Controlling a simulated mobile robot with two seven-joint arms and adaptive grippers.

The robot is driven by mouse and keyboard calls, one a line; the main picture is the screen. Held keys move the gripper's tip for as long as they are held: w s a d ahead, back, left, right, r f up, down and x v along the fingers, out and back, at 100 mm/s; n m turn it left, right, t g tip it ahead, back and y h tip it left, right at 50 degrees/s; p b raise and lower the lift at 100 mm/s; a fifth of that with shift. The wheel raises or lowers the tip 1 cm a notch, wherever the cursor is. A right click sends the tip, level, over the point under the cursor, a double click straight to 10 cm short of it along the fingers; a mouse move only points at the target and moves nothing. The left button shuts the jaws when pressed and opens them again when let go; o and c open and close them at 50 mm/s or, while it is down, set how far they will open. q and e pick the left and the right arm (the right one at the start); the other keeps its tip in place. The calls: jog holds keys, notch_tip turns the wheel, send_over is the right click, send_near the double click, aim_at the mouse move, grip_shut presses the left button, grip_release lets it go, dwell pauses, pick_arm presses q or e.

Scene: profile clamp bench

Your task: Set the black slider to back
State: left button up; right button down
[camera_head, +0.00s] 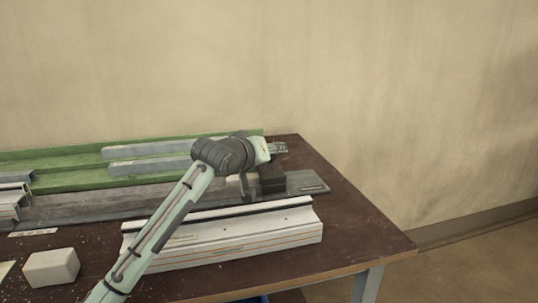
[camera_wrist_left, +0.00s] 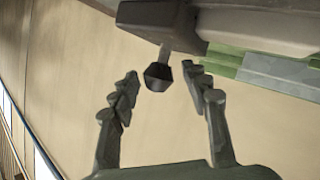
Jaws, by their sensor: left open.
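The black slider (camera_head: 271,181) is a dark block on the dark grey rail (camera_head: 315,187), near the rail's right end. In the left wrist view, a black faceted knob (camera_wrist_left: 158,77) on a short stem sticks out from a dark block (camera_wrist_left: 160,22). My left gripper (camera_wrist_left: 161,71) is open, its fingertips on either side of the knob in the picture with visible gaps. Whether the knob lies fully between them in depth, I cannot tell. In the head view my left wrist is above and beside the slider and hides part of it. My right gripper is not in view.
A green channel (camera_head: 75,181) with grey bars (camera_head: 150,150) lies behind the rail. A pale profile (camera_head: 270,231) with red lines lies in front. A whitish block (camera_head: 51,268) is at front left. The table's right side (camera_head: 350,220) is clear.

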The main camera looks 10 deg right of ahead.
pick_arm(q)
notch_tip(320, 180, up, 10)
jog(key=shift+f, duration=0.1)
dwell(0.4)
